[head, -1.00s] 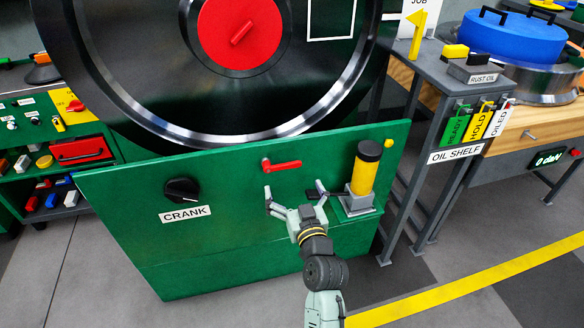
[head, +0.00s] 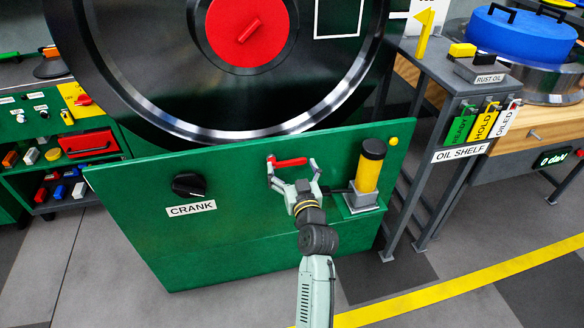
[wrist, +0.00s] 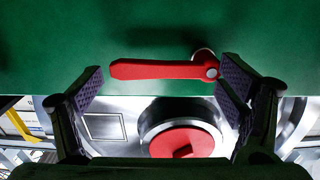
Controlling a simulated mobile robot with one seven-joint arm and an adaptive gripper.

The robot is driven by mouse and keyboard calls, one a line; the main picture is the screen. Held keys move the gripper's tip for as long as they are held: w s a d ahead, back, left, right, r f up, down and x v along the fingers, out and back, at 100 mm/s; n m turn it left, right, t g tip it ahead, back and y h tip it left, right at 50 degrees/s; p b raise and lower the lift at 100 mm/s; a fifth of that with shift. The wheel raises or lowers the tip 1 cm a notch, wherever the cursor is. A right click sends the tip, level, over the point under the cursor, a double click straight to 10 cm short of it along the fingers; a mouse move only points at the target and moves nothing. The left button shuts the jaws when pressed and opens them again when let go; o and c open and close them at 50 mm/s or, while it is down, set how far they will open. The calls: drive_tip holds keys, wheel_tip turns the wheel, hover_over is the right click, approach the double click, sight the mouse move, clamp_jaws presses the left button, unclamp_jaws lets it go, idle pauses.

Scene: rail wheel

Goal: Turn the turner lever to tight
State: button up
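The red turner lever (head: 291,162) is on the green panel (head: 245,235) below the big wheel. It lies nearly level, with its pivot at its left end in the head view. In the wrist view the lever (wrist: 155,69) runs across the picture with its pivot at the right. My gripper (head: 292,172) is open in front of the lever, one finger towards each of its ends. The wrist view shows the open fingers (wrist: 160,82), the right one close to the pivot. I cannot tell whether either finger touches the lever. No tight marking is readable.
A black crank knob (head: 189,185) is left of the lever. A yellow oil cylinder (head: 367,173) with a black cap stands close on the right. The oil shelf (head: 455,85) is further right. The panel between knob and lever is clear.

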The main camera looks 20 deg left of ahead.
drive_tip(key=shift+d+r, duration=0.2)
drive_tip(key=shift+r, duration=0.05)
drive_tip(key=c, duration=1.3)
drive_tip(key=shift+c, duration=0.2)
